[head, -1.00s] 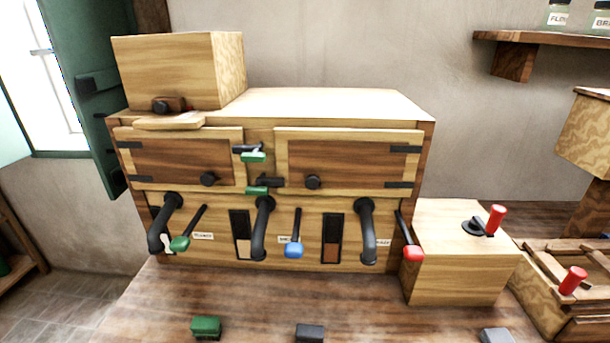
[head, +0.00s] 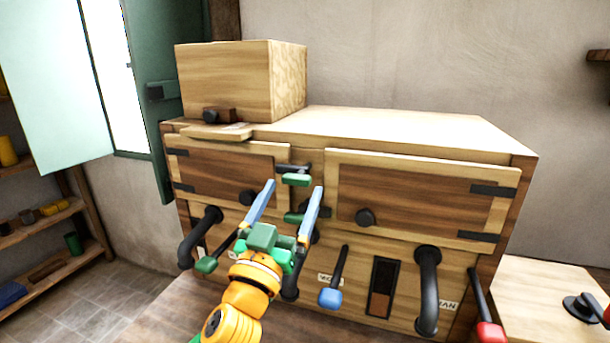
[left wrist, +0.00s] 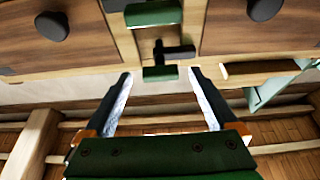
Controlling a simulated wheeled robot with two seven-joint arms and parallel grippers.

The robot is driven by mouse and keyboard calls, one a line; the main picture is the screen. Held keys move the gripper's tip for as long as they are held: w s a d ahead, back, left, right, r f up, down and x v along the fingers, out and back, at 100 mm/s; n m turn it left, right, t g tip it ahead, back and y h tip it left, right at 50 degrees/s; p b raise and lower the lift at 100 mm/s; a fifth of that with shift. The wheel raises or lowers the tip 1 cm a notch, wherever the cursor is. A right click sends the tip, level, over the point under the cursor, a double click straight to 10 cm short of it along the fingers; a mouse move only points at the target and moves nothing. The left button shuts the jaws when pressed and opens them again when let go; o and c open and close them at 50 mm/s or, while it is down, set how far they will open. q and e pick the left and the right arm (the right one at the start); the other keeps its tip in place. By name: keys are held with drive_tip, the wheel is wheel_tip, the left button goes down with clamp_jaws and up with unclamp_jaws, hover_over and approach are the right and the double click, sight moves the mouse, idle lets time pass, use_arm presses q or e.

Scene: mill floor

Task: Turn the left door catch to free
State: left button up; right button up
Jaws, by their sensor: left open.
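Two small catches with black bars and green tabs sit one above the other on the post between the left door (head: 225,170) and the right door (head: 415,200). The upper catch (head: 296,180) has its black bar reaching toward the left door. The lower catch (head: 293,217) has its bar toward the right door. My left gripper (head: 294,186) is open and empty, its two fingers pointing up at the catches. Contact cannot be told. My right gripper is not in view.
Below the doors are black curved pipes (head: 428,290), a blue-tipped lever (head: 331,297), a green-tipped lever (head: 206,264) and a red-tipped lever (head: 489,332). A wooden box (head: 225,85) stands on the cabinet (head: 400,125). Door knobs (head: 365,217) flank the post.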

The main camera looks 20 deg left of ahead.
sight(294, 184)
use_arm(q)
drive_tip(key=shift+w+r+p, duration=0.45)
drive_tip(key=shift+w+r, duration=0.5)
drive_tip(key=shift+r, duration=0.1)
drive_tip(key=shift+w, duration=0.35)
drive_tip(key=shift+w+f, duration=0.2)
drive_tip(key=shift+w, duration=0.2)
drive_tip(key=shift+s, duration=0.15)
drive_tip(key=c, duration=1.4)
drive_tip(key=shift+o, duration=0.2)
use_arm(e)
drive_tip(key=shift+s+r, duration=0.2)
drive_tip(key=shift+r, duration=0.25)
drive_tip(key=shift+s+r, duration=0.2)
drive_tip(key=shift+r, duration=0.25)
